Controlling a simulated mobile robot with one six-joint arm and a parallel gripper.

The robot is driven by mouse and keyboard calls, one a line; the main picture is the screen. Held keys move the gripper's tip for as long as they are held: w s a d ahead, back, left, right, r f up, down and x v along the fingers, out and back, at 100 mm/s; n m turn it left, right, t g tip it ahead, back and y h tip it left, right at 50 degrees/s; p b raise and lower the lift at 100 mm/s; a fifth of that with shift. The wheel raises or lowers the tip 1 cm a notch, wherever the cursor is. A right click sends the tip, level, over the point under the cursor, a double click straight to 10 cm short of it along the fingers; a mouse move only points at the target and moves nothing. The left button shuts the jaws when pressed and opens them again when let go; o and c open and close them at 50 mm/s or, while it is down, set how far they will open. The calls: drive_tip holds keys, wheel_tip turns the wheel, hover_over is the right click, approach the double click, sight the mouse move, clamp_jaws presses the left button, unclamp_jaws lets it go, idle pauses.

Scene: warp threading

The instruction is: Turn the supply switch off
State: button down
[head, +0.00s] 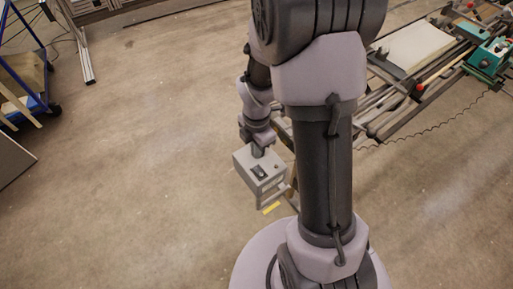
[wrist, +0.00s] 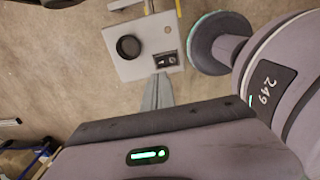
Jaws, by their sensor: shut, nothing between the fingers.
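The supply box (head: 246,163) is a small light grey box in the middle of the head view, standing above the floor. Its top face also shows in the wrist view (wrist: 144,70), with a round black knob (wrist: 128,47) and a small dark rocker switch (wrist: 166,59). My gripper (head: 257,152) is shut and empty, above the far edge of the box. In the wrist view its fingertips (wrist: 160,76) are close beside the switch; I cannot tell whether they touch the box.
A frame-like machine (head: 420,50) with rails and a green part fills the upper right. A blue cart (head: 25,95) stands at the left edge. A thin cable (head: 440,134) lies on the floor at right. The floor left of the box is clear.

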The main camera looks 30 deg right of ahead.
sight(256, 168)
wheel_tip(256, 168, down, 8)
drive_tip(key=b, duration=0.3)
